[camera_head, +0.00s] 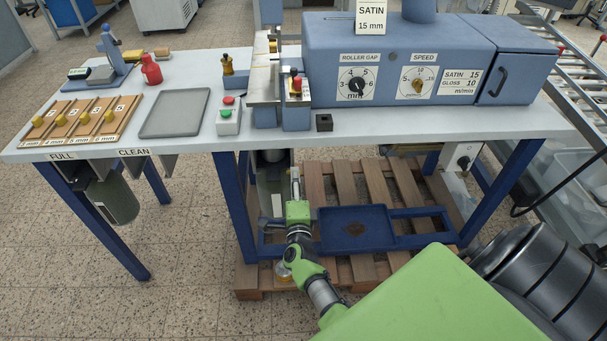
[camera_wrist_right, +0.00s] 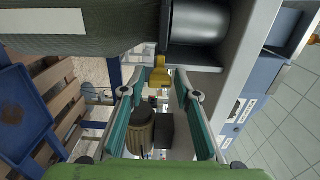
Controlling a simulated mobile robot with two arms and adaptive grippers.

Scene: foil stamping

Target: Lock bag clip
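A yellow clip lever (camera_wrist_right: 160,74) shows in the right wrist view, beside the lower edge of a large dark grey bag or sleeve (camera_wrist_right: 80,32) and below a shiny metal cylinder (camera_wrist_right: 198,22). My right gripper (camera_wrist_right: 160,84) has its fingers apart, one on each side of the lever, with a visible gap to each. In the head view my right gripper (camera_head: 294,184) reaches under the front of the table, beside a dark hanging bag (camera_head: 270,185). The clip is hidden there. My left gripper is not in view.
The table (camera_head: 185,82) carries the blue machine (camera_head: 420,50), a grey tray (camera_head: 175,112) and a button box (camera_head: 229,118). Blue legs (camera_head: 238,205) stand near my right arm. A grey-green container (camera_head: 113,198) hangs at left.

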